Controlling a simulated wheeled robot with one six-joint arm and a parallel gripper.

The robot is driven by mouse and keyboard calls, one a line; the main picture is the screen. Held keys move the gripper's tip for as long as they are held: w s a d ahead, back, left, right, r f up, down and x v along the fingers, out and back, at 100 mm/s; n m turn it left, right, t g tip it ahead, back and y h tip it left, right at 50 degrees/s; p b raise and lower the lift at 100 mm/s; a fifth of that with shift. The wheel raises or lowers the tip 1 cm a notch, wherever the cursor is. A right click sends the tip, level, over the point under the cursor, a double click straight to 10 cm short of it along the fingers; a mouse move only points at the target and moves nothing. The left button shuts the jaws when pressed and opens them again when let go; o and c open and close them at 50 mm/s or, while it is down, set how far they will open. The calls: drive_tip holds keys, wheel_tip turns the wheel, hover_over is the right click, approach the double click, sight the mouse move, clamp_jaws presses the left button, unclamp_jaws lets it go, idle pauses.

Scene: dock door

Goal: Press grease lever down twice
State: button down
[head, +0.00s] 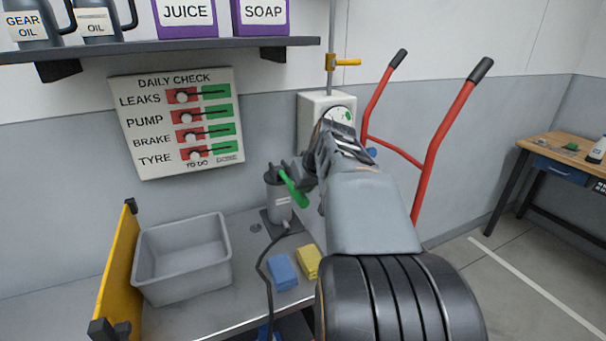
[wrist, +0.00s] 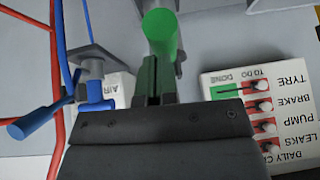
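The grease pump (head: 278,203) is a grey canister with a dark head, standing on the bench. Its green lever (head: 293,187) sticks out from the head, tilted down to the right. In the wrist view the rounded end of the lever (wrist: 159,28) shows just past my fingertips. My gripper (head: 304,172) is at the lever, on its right side in the head view. In the wrist view my gripper (wrist: 153,68) has its fingers together with only a thin slit between them, and the lever is not between them. I cannot tell whether they touch it. My arm hides part of the area behind.
A grey bin (head: 183,258), a blue sponge (head: 282,272) and a yellow sponge (head: 308,262) are on the bench. A black hose (head: 264,268) runs forward from the pump. The daily check board (head: 178,122) is on the wall, and a red hand truck (head: 433,150) stands at right.

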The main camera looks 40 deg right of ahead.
drive_tip(key=p+v, duration=0.1)
drive_tip(key=v, duration=1.1)
drive_tip(key=shift+w+d+r, duration=0.15)
drive_tip(key=w+d+r+g+y+p, duration=0.1)
drive_tip(key=w+d+r+g+p, duration=0.2)
drive_tip(key=w+r+p, duration=0.6)
drive_tip(key=w+g+p, duration=0.2)
drive_tip(key=p, duration=0.5)
drive_tip(key=shift+r, duration=0.35)
